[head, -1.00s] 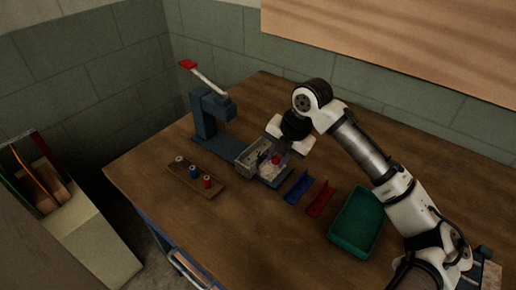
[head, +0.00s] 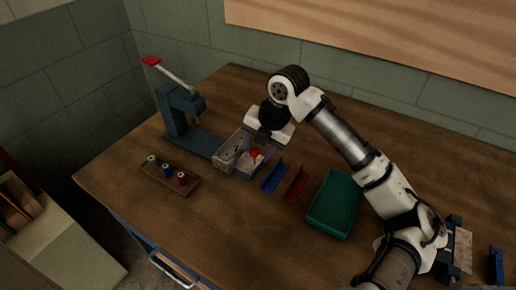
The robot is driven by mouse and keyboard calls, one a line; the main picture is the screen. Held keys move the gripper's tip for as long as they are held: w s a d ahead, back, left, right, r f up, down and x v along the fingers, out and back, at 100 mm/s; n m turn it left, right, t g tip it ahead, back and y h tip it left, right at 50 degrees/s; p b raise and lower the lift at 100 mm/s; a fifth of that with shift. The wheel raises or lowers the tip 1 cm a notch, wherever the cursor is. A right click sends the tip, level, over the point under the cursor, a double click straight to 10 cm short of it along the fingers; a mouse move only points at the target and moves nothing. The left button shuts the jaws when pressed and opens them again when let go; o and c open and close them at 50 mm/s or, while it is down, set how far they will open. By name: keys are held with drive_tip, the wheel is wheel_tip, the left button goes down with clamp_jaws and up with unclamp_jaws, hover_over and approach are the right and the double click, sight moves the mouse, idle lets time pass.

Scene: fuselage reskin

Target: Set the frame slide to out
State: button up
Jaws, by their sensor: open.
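The frame slide appears to be the pale metal piece with a red knob (head: 254,154) at the right end of the blue-grey press base (head: 205,143). A grey metal box-like frame (head: 229,148) stands just left of the knob. My gripper (head: 256,152) points down over the knob, with its fingers open and seemingly on either side of it. I cannot tell whether they touch it. The fingers and hand hide part of the slide, and its exact position is not clear.
The press with a red-tipped lever (head: 151,61) stands at the left. A wooden strip with spools (head: 168,176) lies in front. A blue channel piece (head: 274,175), a red one (head: 296,183) and a green tray (head: 333,204) lie to the right.

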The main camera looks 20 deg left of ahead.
drive_tip(key=b+v, duration=0.1)
drive_tip(key=v, duration=1.2)
drive_tip(key=shift+r+b, duration=0.15)
drive_tip(key=shift+b, duration=0.2)
